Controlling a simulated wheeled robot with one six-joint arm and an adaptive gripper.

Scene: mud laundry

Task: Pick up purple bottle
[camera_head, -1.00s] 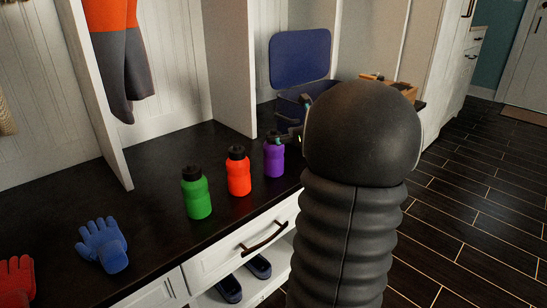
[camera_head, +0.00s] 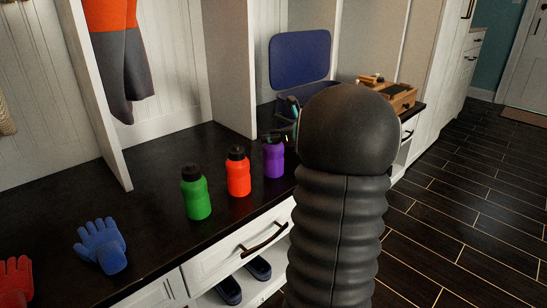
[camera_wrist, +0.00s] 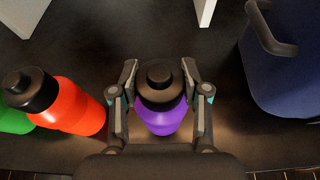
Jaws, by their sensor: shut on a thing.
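The purple bottle (camera_head: 274,160) with a black cap stands upright on the dark bench top, at the right end of a row of bottles. It also shows in the wrist view (camera_wrist: 163,120), between the two fingers. My gripper (camera_wrist: 160,75) is shut on it around its upper part near the cap. In the head view my gripper (camera_head: 286,130) is mostly hidden behind my arm, with only part showing above the bottle.
The orange bottle (camera_head: 238,176) stands close left of the purple one, and the green bottle (camera_head: 196,195) farther left. A dark blue open-lidded bin (camera_wrist: 285,75) stands to the right. Blue (camera_head: 101,246) and red (camera_head: 17,280) gloves lie at the left. White dividers rise behind.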

